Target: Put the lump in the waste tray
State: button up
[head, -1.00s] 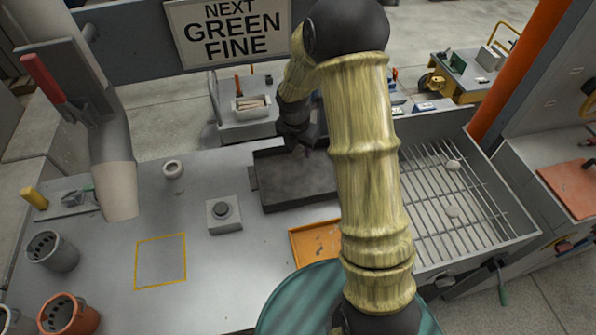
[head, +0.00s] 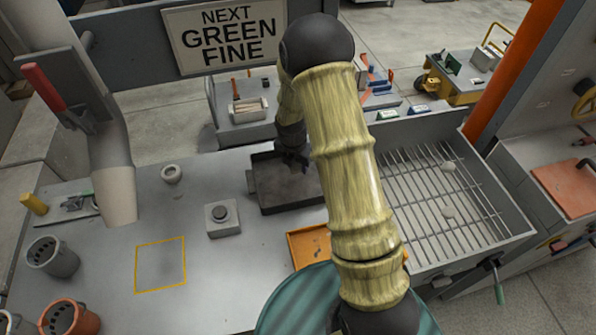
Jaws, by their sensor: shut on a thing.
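My gripper (head: 293,161) is small and dark in the head view, with its fingers pointing down over the dark mould (head: 268,199). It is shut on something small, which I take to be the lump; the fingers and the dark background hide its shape. My arm covers the mould's right part. An orange tray (head: 300,253), which looks like the waste tray, lies in front of the mould, partly behind my arm. Dark marks show on its floor.
A pale hanging pipe (head: 117,200) is at the left.

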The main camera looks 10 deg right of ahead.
aim_at(297, 173)
notch_tip(297, 173, down, 4)
jog(key=shift+s+r+p, duration=0.1)
jog(key=shift+p, duration=0.4)
jog(key=shift+f, duration=0.2)
jog(key=shift+f, duration=0.1)
jog(key=o, duration=1)
jog(key=shift+o, duration=0.2)
jog(key=r, duration=0.4)
jog(key=r+b, duration=0.1)
jog(key=r, duration=0.3)
jog(key=s+a+r+b, duration=0.1)
jog(key=r, duration=0.3)
jog(key=shift+s+r, duration=0.1)
jog(key=shift+r, duration=0.05)
